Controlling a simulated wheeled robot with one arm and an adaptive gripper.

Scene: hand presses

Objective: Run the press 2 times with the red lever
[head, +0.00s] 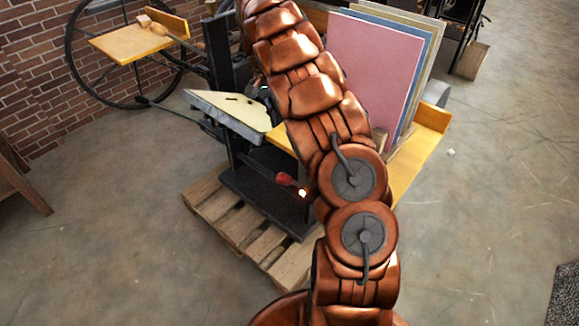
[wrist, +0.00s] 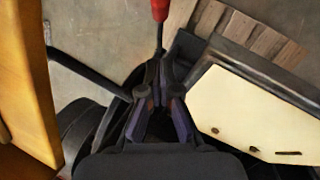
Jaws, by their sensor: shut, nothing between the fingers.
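The press has a dark upright column (head: 217,55), a tilted cream plate (head: 232,112) and a dark base on a pallet. A red grip (head: 285,179) shows beside my arm, low on the press. In the wrist view a red lever grip (wrist: 160,9) stands at the top edge, cut off by the frame, with a thin dark rod running down from it. My gripper (wrist: 161,66) is shut and empty, its fingertips close to the lower end of that rod; I cannot tell whether they touch. The cream plate (wrist: 255,110) lies to its right. In the head view my arm hides the gripper.
The wooden pallet (head: 212,212) sits under the press. Pink, blue and cream boards (head: 372,70) stand upright behind my arm, near a yellow shelf (head: 412,160). A large spoked wheel (head: 78,60) and yellow tray (head: 128,45) are at the left. The floor at right is mostly clear.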

